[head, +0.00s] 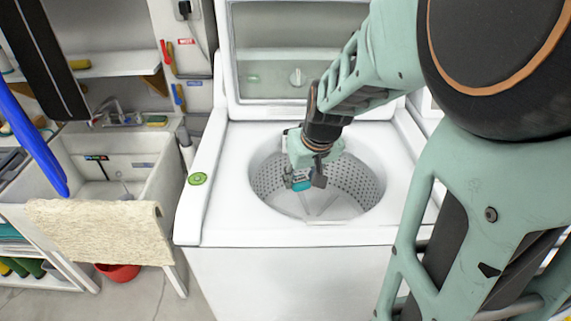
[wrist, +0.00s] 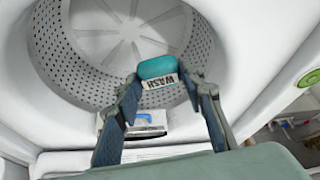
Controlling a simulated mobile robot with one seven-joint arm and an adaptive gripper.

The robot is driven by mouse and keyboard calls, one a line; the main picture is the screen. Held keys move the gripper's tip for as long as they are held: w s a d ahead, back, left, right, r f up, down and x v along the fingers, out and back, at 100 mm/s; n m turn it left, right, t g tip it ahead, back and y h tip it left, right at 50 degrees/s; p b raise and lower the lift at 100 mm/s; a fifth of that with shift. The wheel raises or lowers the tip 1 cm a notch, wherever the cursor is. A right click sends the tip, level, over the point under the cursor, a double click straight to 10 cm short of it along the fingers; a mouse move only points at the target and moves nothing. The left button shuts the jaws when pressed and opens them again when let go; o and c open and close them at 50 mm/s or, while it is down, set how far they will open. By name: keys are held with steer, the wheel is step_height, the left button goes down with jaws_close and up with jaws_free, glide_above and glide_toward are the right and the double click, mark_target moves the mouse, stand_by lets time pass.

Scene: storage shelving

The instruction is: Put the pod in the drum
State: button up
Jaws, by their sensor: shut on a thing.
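The pod (wrist: 157,68) is a small teal block with a white side marked WASH. In the wrist view it sits between the fingertips of my gripper (wrist: 160,80), which is shut on it. In the head view the teal pod (head: 302,186) shows at the end of my gripper (head: 305,178), over the round opening of the washer. The drum (head: 345,185) is grey, with perforated walls and a finned bottom, and is empty where I can see it. In the wrist view the drum (wrist: 85,72) lies below and beyond the pod. The pod's exact height against the rim is hard to tell.
The washer lid (head: 290,60) stands open behind the opening. A round green sticker (head: 197,179) is on the washer's left top edge. A sink (head: 115,165) with a beige towel (head: 100,230) stands at left. My arm covers the washer's right side.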

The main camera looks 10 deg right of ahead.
steer(key=d+f+n+y+b, duration=0.2)
steer(key=d+f+n+b, duration=0.3)
steer(key=f+b, duration=0.65)
steer(key=shift+n+g, duration=0.3)
steer(key=shift+w+a+f+b, duration=0.25)
steer(key=shift+w+a+f, duration=1.05)
steer(key=shift+w+f, duration=0.75)
steer(key=shift+w+a+f+b, duration=0.3)
steer(key=shift+w+a+f, duration=1.05)
steer(key=shift+w+f, duration=0.75)
steer(key=shift+w+a+f+b, duration=0.25)
steer(key=shift+w+a+f, duration=1.05)
steer(key=shift+w+f, duration=0.75)
steer(key=shift+s+f, duration=0.3)
steer(key=shift+f+b, duration=0.65)
steer(key=shift+b, duration=0.05)
